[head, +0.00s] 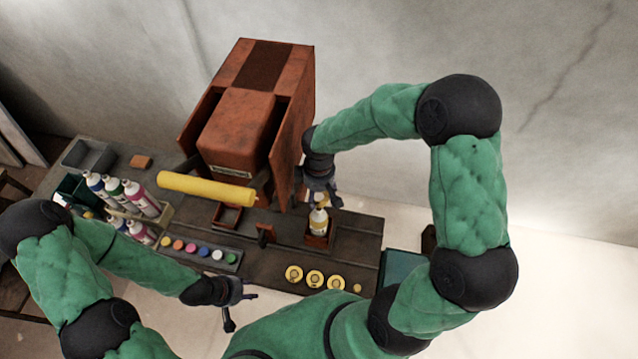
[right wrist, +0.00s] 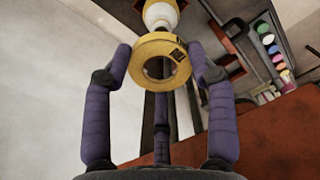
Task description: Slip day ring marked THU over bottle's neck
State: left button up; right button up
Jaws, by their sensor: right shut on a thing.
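My right gripper (head: 321,190) hangs just above the white and yellow bottle (head: 318,222), which stands in a small wooden tray (head: 317,241). In the right wrist view my right gripper (right wrist: 160,65) is shut on a yellow ring (right wrist: 147,48). The ring bears a dark mark, too small to read. The bottle (right wrist: 160,14) shows just beyond the ring at the top, and the ring hides part of it; I cannot tell whether they touch. Several yellow rings lie on the bench, one of them here (head: 294,273). My left gripper (head: 238,298) is open and empty over the front edge.
A rust-red machine (head: 240,135) stands close left of my right gripper. A row of coloured paint pots (head: 203,251) and several bottles (head: 140,200) stand at the left. A teal box (head: 402,268) is at the right.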

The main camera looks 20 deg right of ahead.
aim_at(319, 210)
jog(key=shift+s+a+f+b, duration=0.1)
jog(key=shift+s+f+b, duration=0.25)
jog(key=shift+f, duration=0.1)
jog(key=f+b, duration=0.2)
jog(key=f, duration=0.1)
jog(key=shift+w, duration=0.2)
jog(key=shift+f, duration=0.3)
jog(key=shift+b, duration=0.4)
dwell(0.4)
jog(key=shift+f, duration=0.2)
dwell(0.4)
jog(key=shift+f+b, duration=2.3)
jog(key=shift+f, duration=0.1)
